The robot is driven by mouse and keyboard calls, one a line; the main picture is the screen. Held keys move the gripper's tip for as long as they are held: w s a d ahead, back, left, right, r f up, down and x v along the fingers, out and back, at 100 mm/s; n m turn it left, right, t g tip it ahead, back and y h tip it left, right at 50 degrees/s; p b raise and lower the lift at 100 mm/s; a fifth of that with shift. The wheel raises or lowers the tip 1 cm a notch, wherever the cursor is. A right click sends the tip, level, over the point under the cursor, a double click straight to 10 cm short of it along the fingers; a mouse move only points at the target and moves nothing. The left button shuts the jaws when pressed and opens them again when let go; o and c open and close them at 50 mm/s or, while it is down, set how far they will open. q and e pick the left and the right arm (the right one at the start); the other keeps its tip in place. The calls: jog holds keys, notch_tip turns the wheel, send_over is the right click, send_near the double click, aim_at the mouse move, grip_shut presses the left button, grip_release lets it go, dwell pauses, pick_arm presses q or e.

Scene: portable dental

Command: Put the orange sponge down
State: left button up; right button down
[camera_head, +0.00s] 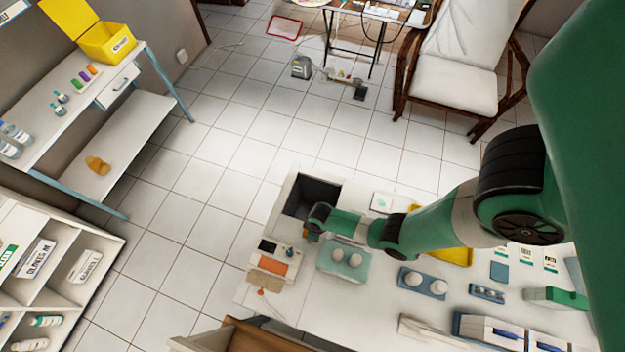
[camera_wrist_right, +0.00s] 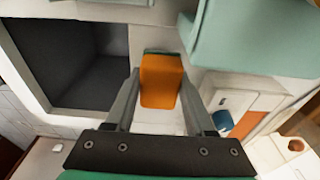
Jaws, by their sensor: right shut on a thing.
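The orange sponge (camera_wrist_right: 160,82) is between the two fingers of my right gripper (camera_wrist_right: 158,88) in the right wrist view. The fingers are shut on it from both sides. In the head view my right gripper (camera_head: 308,234) is over the white table, between the dark square bin and the pale green tray. I cannot tell whether the sponge touches the tabletop. My left gripper is not in view.
The dark bin (camera_head: 303,205) is also close at left in the right wrist view (camera_wrist_right: 75,65). The pale green tray (camera_head: 330,268) holds two white round items. A small case with an orange patch (camera_head: 272,266) lies at the table's left side.

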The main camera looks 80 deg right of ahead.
jog(key=shift+f+b, duration=0.4)
jog(key=shift+f, duration=0.85)
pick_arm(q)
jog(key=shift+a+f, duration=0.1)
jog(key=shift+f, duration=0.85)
pick_arm(e)
jog(key=shift+c, duration=1.3)
grip_release()
jog(key=shift+a+f, duration=0.1)
jog(key=r+p, duration=0.4)
jog(key=s+r+p, duration=0.1)
jog(key=r+p, duration=0.2)
jog(key=r, duration=0.1)
jog(key=r+p, duration=0.4)
jog(key=shift+s+r+p, duration=0.25)
jog(key=shift+p, duration=0.1)
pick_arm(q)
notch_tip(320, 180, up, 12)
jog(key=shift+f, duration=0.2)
pick_arm(e)
jog(key=shift+w, duration=0.1)
